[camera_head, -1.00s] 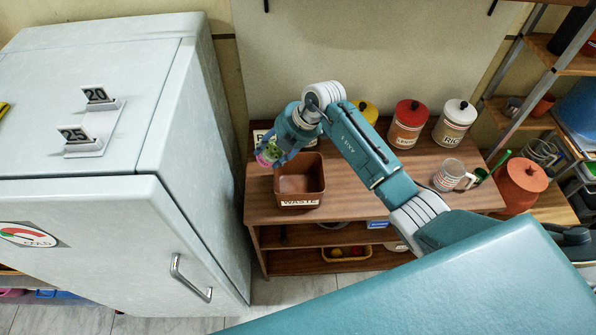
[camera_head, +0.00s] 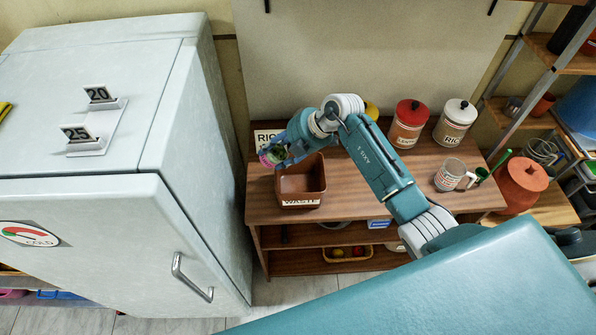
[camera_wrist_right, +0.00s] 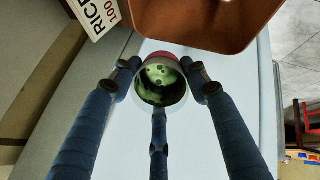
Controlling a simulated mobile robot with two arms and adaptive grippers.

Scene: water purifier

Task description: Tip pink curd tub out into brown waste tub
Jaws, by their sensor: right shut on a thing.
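The small pink curd tub (camera_head: 266,159) is held by my right gripper (camera_head: 275,155) above the shelf top, just left of the brown waste tub (camera_head: 301,187). In the right wrist view the curd tub (camera_wrist_right: 160,57) sits between the fingers of my right gripper (camera_wrist_right: 162,76), which are shut on it. Green, spotted contents show inside it. The brown waste tub (camera_wrist_right: 205,25), labelled WASTE in the head view, is open and lies just beyond the curd tub at the top of the wrist view. Its floor is partly hidden. My left gripper is not in view.
A tall pale fridge (camera_head: 130,225) stands close on the left. A RICE label card (camera_head: 267,138) is behind the gripper. The shelf top between is clear.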

